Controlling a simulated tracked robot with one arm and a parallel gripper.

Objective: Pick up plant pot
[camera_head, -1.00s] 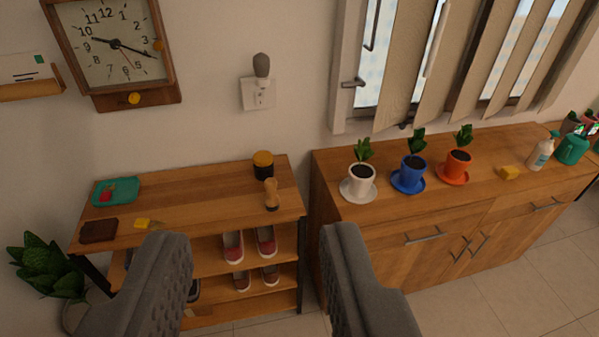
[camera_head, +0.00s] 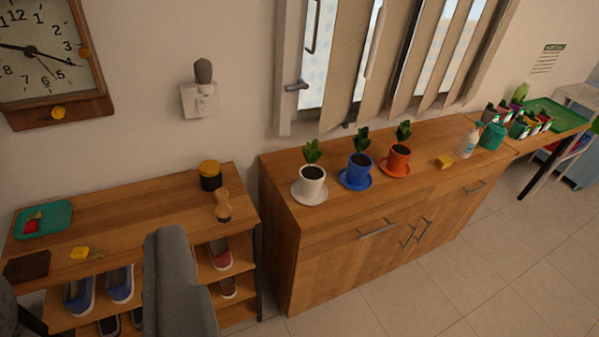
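Three potted plants stand in a row on the wooden cabinet (camera_head: 330,235). The white plant pot (camera_head: 312,186) is at the left on a white saucer, the blue plant pot (camera_head: 358,172) is in the middle on a blue saucer, and the orange plant pot (camera_head: 397,160) is to the right on an orange saucer. Each has dark soil and a small green plant. My gripper (camera_head: 88,258) is open with its fingers wide apart, at the lower left in front of the shoe rack. It is left of the pots and touches none. Its left finger is mostly cut off by the picture edge.
The shoe rack (camera_head: 130,205) holds a teal tray (camera_head: 45,220), a black jar with a yellow lid (camera_head: 210,176), a wooden object (camera_head: 222,207) and shoes below. Right of the pots are a yellow block (camera_head: 444,162) and a spray bottle (camera_head: 470,142). Blinds (camera_head: 350,90) hang behind.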

